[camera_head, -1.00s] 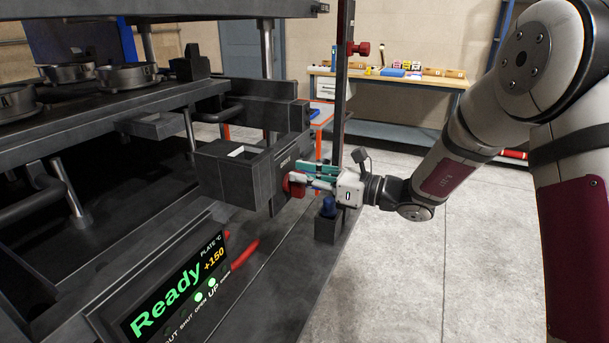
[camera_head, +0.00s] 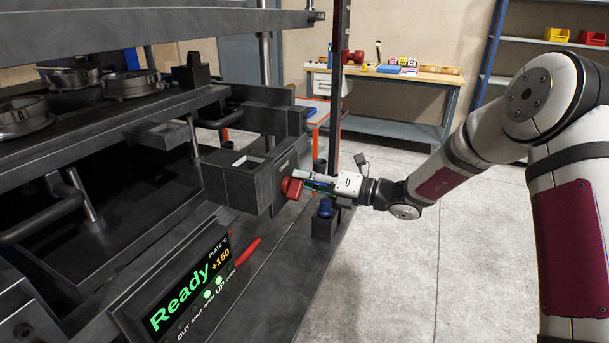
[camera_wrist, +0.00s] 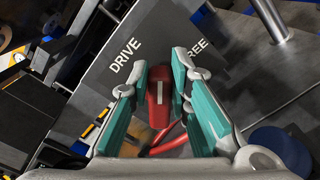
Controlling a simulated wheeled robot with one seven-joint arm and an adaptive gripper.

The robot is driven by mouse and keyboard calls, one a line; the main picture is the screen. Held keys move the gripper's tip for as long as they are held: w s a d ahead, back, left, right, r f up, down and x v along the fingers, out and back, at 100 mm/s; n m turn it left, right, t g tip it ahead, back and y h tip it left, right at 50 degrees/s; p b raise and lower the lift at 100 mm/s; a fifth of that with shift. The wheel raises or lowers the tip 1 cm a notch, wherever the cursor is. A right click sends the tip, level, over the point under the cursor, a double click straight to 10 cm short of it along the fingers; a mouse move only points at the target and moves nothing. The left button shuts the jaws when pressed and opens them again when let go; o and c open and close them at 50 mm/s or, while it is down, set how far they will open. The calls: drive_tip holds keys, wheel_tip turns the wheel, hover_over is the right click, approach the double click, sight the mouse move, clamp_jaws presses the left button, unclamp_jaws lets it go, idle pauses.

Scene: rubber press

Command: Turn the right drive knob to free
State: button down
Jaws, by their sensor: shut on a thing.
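The right drive knob (camera_head: 291,188) is red and sits on the side face of a dark box on the press. In the wrist view the knob (camera_wrist: 158,104) lies between my teal finger pads, with its white pointer line running up the picture. The panel lettering DRIVE (camera_wrist: 125,54) is up-left of the knob, and FREE (camera_wrist: 191,50), partly hidden by a finger, is up-right. The pointer lies between the two words. My gripper (camera_head: 303,180) reaches the knob from the right and is shut on it. The fingers hide part of the knob's sides.
A blue knob on a dark post (camera_head: 325,207) stands just below my gripper. The display panel (camera_head: 190,285) reads Ready. A dark upright post (camera_head: 336,90) rises behind my gripper. A workbench (camera_head: 400,76) stands at the back, with open floor at right.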

drive_tip(key=shift+w+d+f+m+p, duration=0.15)
drive_tip(key=shift+f+m, duration=0.2)
drive_tip(key=shift+m, duration=1)
drive_tip(key=shift+w+a+f+m+p, duration=0.1)
drive_tip(key=shift+f+m+p, duration=0.15)
drive_tip(key=shift+m, duration=1.15)
drive_tip(key=shift+w+d+f+m+p, duration=0.1)
drive_tip(key=shift+f+m, duration=0.3)
drive_tip(key=shift+m, duration=0.95)
drive_tip(key=c, duration=1.5)
unclamp_jaws()
drive_tip(key=v, duration=1.2)
